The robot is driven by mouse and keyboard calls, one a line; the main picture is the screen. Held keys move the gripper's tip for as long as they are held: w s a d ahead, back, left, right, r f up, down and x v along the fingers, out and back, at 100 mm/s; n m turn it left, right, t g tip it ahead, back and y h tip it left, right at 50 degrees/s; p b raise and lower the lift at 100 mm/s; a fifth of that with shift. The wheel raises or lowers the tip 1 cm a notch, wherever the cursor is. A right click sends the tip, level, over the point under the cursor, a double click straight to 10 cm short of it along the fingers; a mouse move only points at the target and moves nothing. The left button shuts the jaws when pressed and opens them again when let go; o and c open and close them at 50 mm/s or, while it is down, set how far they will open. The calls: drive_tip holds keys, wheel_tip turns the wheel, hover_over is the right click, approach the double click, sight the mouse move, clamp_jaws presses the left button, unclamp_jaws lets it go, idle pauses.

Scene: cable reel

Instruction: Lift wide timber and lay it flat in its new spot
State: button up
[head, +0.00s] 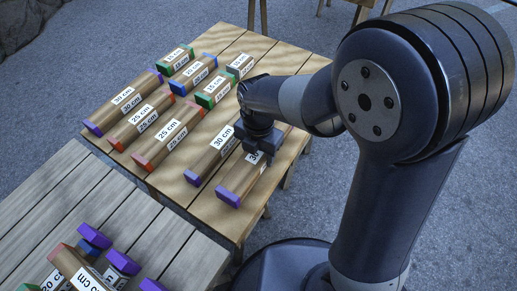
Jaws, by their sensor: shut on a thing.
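My gripper (258,150) is at the right side of the wooden table, pointing down. It is shut on a purple-ended timber (235,184) labelled 30 cm, across its far half. The gripper hides part of the timber and its label. The timber is level, low over the table or resting on it; I cannot tell which. Another purple-ended 30 cm timber (208,164) lies parallel just left of it, with a narrow gap.
The wooden table (180,200) also bears several labelled timbers, including a purple-ended one (113,109), a red-ended one (157,148) and a green-ended one (212,92). A slatted grey table (50,190) at lower left holds a jumbled pile of timbers (85,270).

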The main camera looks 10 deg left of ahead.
drive_tip(key=shift+f+b, duration=0.3)
drive_tip(key=shift+f, duration=0.55)
drive_tip(key=shift+f, duration=0.3)
drive_tip(key=o, duration=1.3)
wheel_tip(320, 180, up, 11)
drive_tip(key=p, duration=0.3)
drive_tip(key=shift+f, duration=0.1)
wheel_tip(320, 180, down, 11)
drive_tip(key=b, duration=0.3)
drive_tip(key=shift+r, duration=0.4)
